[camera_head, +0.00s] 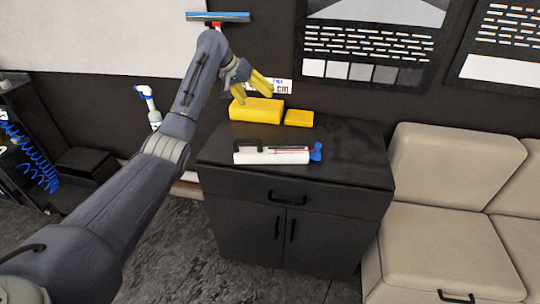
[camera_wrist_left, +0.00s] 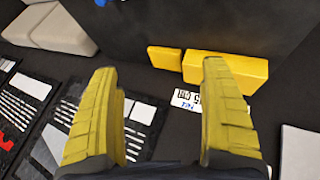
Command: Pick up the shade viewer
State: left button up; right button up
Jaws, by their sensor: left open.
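No object here is clearly recognisable as the shade viewer. A white tool (camera_head: 270,156) with a black handle and a blue end lies on top of the black cabinet (camera_head: 350,160), near its front. Behind it lie a large yellow block (camera_head: 257,110) and a smaller yellow block (camera_head: 299,118). My left gripper (camera_head: 253,91) is open, with nothing between its yellow fingers, and hangs above or just behind the large block. In the left wrist view both yellow blocks show beyond the fingertips (camera_wrist_left: 160,72), and a white plate with lettering (camera_wrist_left: 186,100) shows between the fingers.
Tint sample panels (camera_head: 370,45) hang on the wall behind the cabinet. A blue-edged squeegee (camera_head: 218,17) is on the wall above my left arm. A beige sofa (camera_head: 440,200) stands right of the cabinet. The cabinet top's right side is clear.

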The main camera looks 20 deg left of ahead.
aim_at(264, 151)
pick_arm(q)
jog(key=s+f+m+g, duration=0.1)
jog(key=f+m, duration=0.1)
jog(key=m, duration=0.2)
jog(key=s+a+f+m+g, duration=0.1)
jog(key=f+m, duration=0.1)
jog(key=m, duration=0.2)
jog(key=s+a+f+m+g, duration=0.1)
jog(key=s+f+m, duration=0.1)
jog(key=m, duration=0.2)
jog(key=shift+f+g, duration=0.35)
jog(key=shift+g, duration=0.05)
jog(key=m, duration=0.2)
jog(key=shift+s+a+f+m, duration=0.15)
jog(key=shift+s+m, duration=0.1)
jog(key=shift+m, duration=0.15)
jog(key=shift+d+f, duration=0.2)
jog(key=shift+f, duration=0.2)
jog(key=x, duration=1.6)
jog(key=shift+s+a+f, duration=0.15)
jog(key=shift+f, duration=0.15)
jog(key=shift+c, duration=0.3)
jog(key=shift+r, duration=0.1)
jog(key=c, duration=1.6)
jog(key=shift+r, duration=0.1)
